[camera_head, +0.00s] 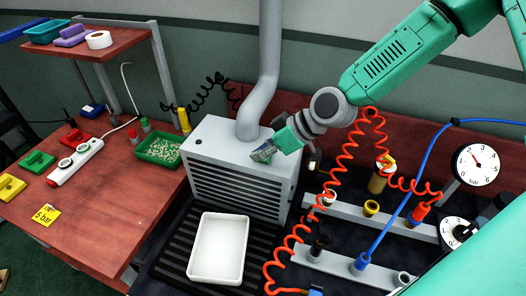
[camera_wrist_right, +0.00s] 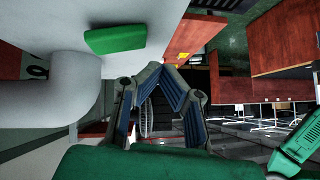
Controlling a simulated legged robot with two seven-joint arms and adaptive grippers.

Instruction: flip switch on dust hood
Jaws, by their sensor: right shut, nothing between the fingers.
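The dust hood (camera_head: 215,150) is a pale grey box with a slatted front and a grey duct (camera_head: 262,90) rising from its top. My right gripper (camera_head: 263,153) is over the right part of the hood's top, its fingers shut and empty. In the right wrist view, the shut fingertips (camera_wrist_right: 170,68) point forward beside the hood's pale surface. A green rectangular piece (camera_wrist_right: 115,38), which looks like the switch, sits on that surface, left of the fingers and apart from them in the picture. In the head view the gripper mostly hides this spot. My left gripper is not in view.
A white tray (camera_head: 218,248) lies in front of the hood. A green bin (camera_head: 160,149) and a power strip (camera_head: 76,162) are on the red table at left. Coiled red hoses (camera_head: 347,155), a blue hose (camera_head: 402,200) and gauges (camera_head: 476,164) crowd the right side.

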